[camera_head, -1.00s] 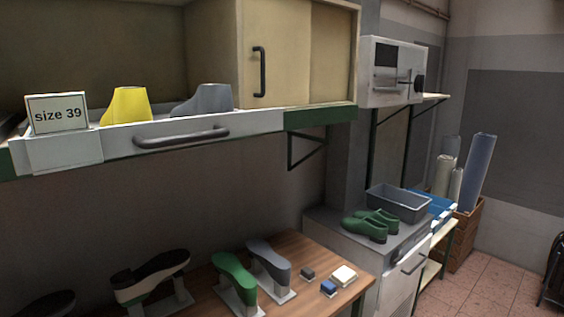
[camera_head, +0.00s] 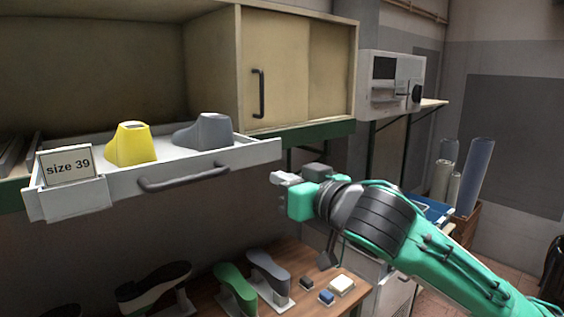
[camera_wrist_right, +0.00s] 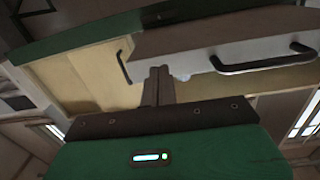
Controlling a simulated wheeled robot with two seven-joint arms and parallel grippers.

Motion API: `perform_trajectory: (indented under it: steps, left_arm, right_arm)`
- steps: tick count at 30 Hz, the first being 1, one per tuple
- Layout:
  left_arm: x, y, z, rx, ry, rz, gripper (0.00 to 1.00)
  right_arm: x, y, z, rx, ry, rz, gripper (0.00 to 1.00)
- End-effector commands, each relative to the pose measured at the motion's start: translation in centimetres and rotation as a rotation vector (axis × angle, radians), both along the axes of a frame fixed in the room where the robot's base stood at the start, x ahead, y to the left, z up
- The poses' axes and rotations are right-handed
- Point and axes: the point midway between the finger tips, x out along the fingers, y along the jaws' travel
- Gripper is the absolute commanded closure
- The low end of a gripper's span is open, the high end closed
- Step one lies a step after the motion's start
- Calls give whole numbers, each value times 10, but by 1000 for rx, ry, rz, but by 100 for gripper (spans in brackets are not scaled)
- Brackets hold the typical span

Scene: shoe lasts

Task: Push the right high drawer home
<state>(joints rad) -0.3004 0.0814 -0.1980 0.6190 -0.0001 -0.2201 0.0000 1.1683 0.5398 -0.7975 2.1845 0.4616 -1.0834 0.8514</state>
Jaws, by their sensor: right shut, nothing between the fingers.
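The white high drawer (camera_head: 110,199) stands out from the shelf, its dark bar handle (camera_head: 185,179) on the front. A yellow last (camera_head: 130,144), a grey last (camera_head: 205,132) and a "size 39" card (camera_head: 67,165) are on it. My right gripper (camera_head: 277,178) is shut and empty, just below and beside the drawer's right end. In the right wrist view its fingers (camera_wrist_right: 160,82) point at the drawer front (camera_wrist_right: 225,48), left of the handle (camera_wrist_right: 265,60); I cannot tell whether they touch. My left gripper is not in view.
A cabinet with a sliding door (camera_head: 275,75) stands above the shelf's green edge (camera_head: 320,132). The bench (camera_head: 210,300) below holds shoe lasts and small blocks. A white machine (camera_head: 390,80) is on the back wall. Rolls (camera_head: 475,175) stand in a crate at right.

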Motion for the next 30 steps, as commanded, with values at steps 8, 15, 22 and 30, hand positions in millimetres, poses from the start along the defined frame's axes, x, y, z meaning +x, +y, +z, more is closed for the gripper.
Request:
perform_trajectory:
  steps: [8, 15, 22, 30]
  left_arm:
    - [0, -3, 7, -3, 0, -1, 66]
    - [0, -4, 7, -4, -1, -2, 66]
    - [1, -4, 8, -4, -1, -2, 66]
    - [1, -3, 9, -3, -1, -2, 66]
  right_arm:
    - [-44, 9, 30, -26, -45, 38, 100]
    - [-28, 21, 30, -25, -44, 38, 100]
    - [-5, 37, 30, -24, -45, 38, 100]
    - [20, 56, 30, -23, -44, 40, 100]
